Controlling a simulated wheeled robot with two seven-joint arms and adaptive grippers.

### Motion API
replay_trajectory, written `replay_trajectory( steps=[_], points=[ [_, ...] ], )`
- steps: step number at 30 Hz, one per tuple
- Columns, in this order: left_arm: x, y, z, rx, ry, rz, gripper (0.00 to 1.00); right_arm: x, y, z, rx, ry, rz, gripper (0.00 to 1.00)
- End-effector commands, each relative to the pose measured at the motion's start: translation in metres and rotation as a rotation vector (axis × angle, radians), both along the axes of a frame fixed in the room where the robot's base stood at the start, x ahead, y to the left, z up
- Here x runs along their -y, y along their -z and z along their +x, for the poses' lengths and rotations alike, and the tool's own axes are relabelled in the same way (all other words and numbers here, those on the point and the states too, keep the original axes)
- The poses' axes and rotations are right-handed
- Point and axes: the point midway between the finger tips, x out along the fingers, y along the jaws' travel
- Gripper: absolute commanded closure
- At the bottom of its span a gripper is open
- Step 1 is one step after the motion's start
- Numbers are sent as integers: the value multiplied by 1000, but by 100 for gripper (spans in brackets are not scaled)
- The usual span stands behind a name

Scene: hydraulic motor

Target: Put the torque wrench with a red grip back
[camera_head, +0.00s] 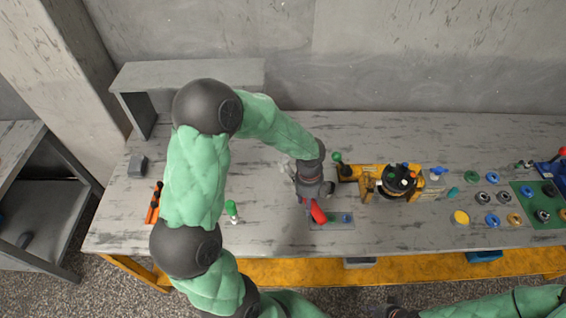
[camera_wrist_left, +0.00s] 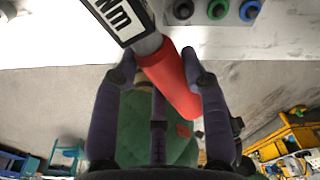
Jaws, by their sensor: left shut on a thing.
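The torque wrench has a red grip (camera_head: 319,213), which shows just below my left gripper (camera_head: 308,197) in the head view. In the left wrist view the red grip (camera_wrist_left: 172,80) lies slantwise between the two fingers of the left gripper (camera_wrist_left: 158,68), which is shut on it. The wrench's head end carries a label reading "Nm" (camera_wrist_left: 115,15).
The grey table (camera_head: 270,235) carries a yellow fixture (camera_head: 352,173) right of the gripper, with a dark round motor part (camera_head: 398,182). Several rings and a green mat (camera_head: 527,191) are farther right. A green-handled tool (camera_head: 231,208) and an orange rack (camera_head: 153,212) stand left.

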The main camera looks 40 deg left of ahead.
Motion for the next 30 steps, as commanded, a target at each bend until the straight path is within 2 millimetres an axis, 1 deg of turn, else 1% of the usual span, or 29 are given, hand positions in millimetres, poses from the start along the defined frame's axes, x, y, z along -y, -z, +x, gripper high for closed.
replay_trajectory(
  steps=[1,3,9,12,17,20,30],
  points=[
    [-3,-5,-2,3,63,-1,100,0,-4,0,0,0,0,66],
    [-5,-7,-5,3,156,-4,100,0,-7,0,0,0,0,66],
    [-12,-12,-12,1,371,-10,100,0,-12,0,0,0,0,66],
    [-13,-13,-15,0,436,-12,100,0,-14,0,0,0,0,66],
    [-20,-10,-13,1,478,-13,100,0,-13,0,0,0,0,66],
    [-35,-3,-8,1,479,-13,100,0,-11,0,0,0,0,66],
    [-99,29,19,1,476,-13,100,0,-4,0,0,0,0,66]
  ],
)
